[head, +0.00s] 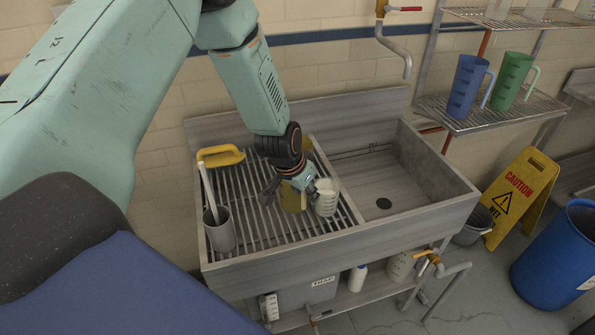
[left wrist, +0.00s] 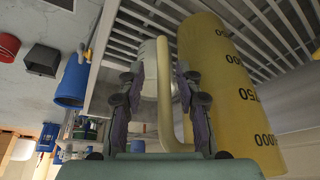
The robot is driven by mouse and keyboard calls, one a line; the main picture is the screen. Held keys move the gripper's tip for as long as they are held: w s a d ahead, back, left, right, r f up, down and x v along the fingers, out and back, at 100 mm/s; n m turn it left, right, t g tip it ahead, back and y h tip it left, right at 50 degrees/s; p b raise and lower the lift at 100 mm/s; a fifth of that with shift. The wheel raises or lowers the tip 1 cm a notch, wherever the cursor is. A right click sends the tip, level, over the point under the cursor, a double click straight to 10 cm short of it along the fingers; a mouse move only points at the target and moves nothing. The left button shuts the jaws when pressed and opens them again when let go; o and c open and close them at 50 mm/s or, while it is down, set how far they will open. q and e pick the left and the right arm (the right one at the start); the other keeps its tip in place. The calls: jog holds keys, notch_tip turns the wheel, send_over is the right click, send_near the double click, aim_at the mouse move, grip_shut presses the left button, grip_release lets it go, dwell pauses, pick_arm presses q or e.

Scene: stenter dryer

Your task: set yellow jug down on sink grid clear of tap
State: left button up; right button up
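The yellow jug (left wrist: 225,85) fills the right of the left wrist view, with dark scale marks on its side. Its base end is against the bars of the sink grid (left wrist: 270,25); whether it bears its full weight there is hard to tell. In the head view the jug (head: 291,200) is partly hidden behind my left gripper (head: 288,190), over the right part of the grid (head: 262,222). In the wrist view my left gripper (left wrist: 165,100) has its fingers apart on both sides of the jug's handle (left wrist: 165,85). The tap (head: 407,65) is farther right, above the basin.
A whitish measuring beaker (head: 326,198) stands close right of the jug. The basin (head: 380,185) is right. Blue (head: 466,88) and green (head: 511,82) jugs stand on a rack.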

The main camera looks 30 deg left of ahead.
pick_arm(q)
jog(key=p+v, duration=0.3)
jog(key=v, duration=0.8)
jog(key=shift+p, duration=0.3)
jog(key=s+d+f+g, duration=0.1)
jog(key=s+f, duration=0.4)
jog(key=s, duration=0.5)
jog(key=s+d+f+n+g, duration=0.1)
jog(key=s+d+f, duration=0.3)
jog(key=s, duration=0.6)
jog(key=s+d+f+n+g, duration=0.1)
jog(key=s+d+f+g, duration=0.1)
jog(key=s+f, duration=0.4)
jog(key=s, duration=0.4)
jog(key=shift+s+d+f+y, duration=0.2)
jog(key=shift+s+f+y, duration=0.05)
jog(key=shift+y, duration=0.05)
